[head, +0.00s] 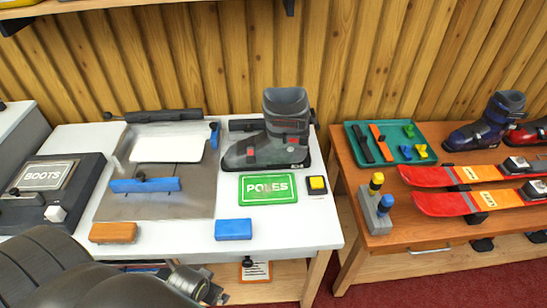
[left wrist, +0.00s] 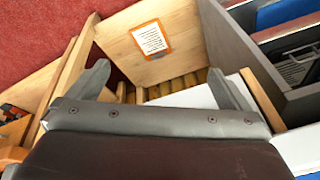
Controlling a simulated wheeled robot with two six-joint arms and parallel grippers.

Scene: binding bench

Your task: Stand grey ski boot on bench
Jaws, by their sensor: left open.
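The grey ski boot (head: 268,142) with red buckles stands upright on the white bench (head: 190,235), toward its back right, toe pointing left in the head view. No gripper touches it. My left gripper (head: 212,290) is low at the bench's front edge in the head view, well in front of the boot. In the left wrist view my left gripper (left wrist: 162,85) has its two fingers wide apart with nothing between them. The boot is not seen in the left wrist view. My right gripper is in neither view.
A green POLES sign (head: 268,189) and a yellow button (head: 317,185) lie in front of the boot. Orange (head: 113,233) and blue (head: 233,229) blocks lie near the front edge. A metal plate with a blue bar (head: 145,185) is left. A wooden table (head: 400,245) with skis stands right.

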